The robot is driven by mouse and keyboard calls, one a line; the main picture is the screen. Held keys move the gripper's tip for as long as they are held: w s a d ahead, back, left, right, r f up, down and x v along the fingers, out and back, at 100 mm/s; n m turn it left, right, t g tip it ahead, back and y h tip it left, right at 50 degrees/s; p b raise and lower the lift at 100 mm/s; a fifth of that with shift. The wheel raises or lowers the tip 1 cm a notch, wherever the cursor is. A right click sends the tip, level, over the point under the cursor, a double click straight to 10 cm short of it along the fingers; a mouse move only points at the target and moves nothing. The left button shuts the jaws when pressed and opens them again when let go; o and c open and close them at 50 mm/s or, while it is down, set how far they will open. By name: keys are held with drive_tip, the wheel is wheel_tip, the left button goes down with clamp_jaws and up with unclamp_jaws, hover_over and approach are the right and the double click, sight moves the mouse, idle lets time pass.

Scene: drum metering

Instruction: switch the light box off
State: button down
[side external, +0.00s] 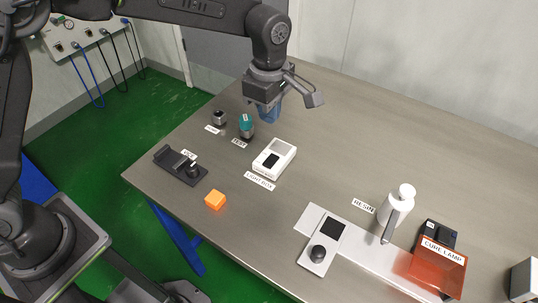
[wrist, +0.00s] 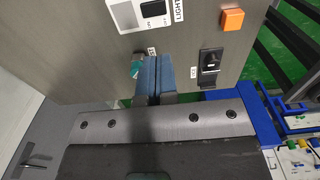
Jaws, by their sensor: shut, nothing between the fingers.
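The light box (side external: 274,158) is a small white box with a black rocker switch (side external: 271,160) on its top, beside a label reading LIGHT BOX. In the wrist view part of the light box (wrist: 131,14) shows at the top, with its dark switch (wrist: 153,8) cut near the frame edge. I cannot tell from the switch whether it is on or off. My gripper (side external: 268,112), with blue fingers, is over the table behind the light box and does not touch it. In the wrist view my gripper (wrist: 158,68) is shut and empty, its blue fingers side by side.
A teal-topped knob (side external: 246,124) and a small dark knob (side external: 219,118) stand left of the light box. A black device (side external: 181,166) and an orange cube (side external: 215,200) lie nearer the front edge. The table's back is clear.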

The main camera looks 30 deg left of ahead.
sight(272, 159)
drive_tip(key=shift+f, duration=0.1)
wheel_tip(272, 159, down, 14)
drive_tip(key=shift+r, duration=0.1)
idle(0.4)
drive_tip(key=shift+s+f, duration=0.15)
drive_tip(key=shift+f, duration=0.15)
idle(0.3)
drive_tip(key=shift+w+r, duration=0.25)
drive_tip(key=shift+w, duration=0.6)
drive_tip(key=shift+r, duration=0.1)
